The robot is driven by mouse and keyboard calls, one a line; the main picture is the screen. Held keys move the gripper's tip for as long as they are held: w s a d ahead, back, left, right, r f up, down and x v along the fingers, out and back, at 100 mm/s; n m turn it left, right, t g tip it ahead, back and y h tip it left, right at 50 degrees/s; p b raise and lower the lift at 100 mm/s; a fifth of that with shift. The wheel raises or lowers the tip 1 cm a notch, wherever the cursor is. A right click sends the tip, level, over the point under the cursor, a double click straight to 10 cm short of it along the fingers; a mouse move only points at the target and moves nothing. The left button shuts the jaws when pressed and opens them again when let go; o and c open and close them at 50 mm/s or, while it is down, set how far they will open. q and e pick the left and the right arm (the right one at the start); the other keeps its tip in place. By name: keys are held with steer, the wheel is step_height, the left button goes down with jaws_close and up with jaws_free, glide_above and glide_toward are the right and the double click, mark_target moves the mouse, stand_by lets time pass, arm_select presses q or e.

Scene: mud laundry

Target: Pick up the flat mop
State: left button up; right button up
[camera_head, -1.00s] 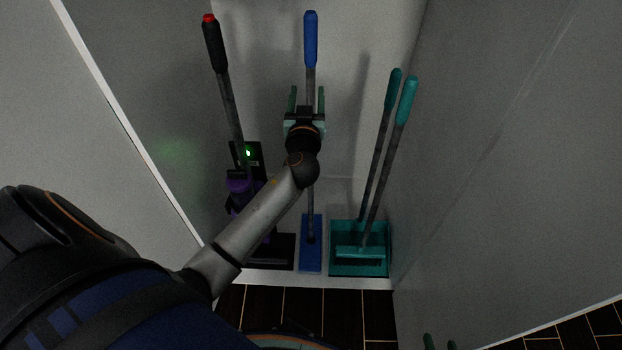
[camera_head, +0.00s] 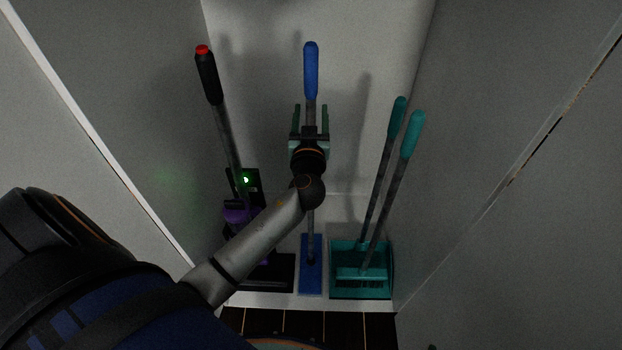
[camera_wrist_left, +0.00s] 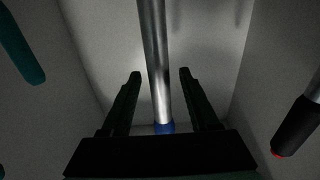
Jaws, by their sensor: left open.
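The flat mop (camera_head: 311,70) stands upright in a pale closet, with a blue grip on top, a grey pole and a flat blue head (camera_head: 311,280) on the closet floor. My left gripper (camera_head: 311,112) is open around the pole, just below the blue grip. In the left wrist view the grey pole (camera_wrist_left: 156,60) runs between the two open fingers of the gripper (camera_wrist_left: 160,76), with a gap on either side. Part of the lower pole is hidden behind my left arm. My right gripper is not clearly in view.
A black and purple vacuum with a red-tipped handle (camera_head: 207,75) stands left of the mop. A teal dustpan (camera_head: 378,285) and brush with two long teal-tipped handles (camera_head: 412,135) stand to the right. Closet walls are close on both sides.

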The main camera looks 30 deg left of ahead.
arm_select(q)
jaws_close()
stand_by(0.4)
steer(key=shift+r, duration=0.1)
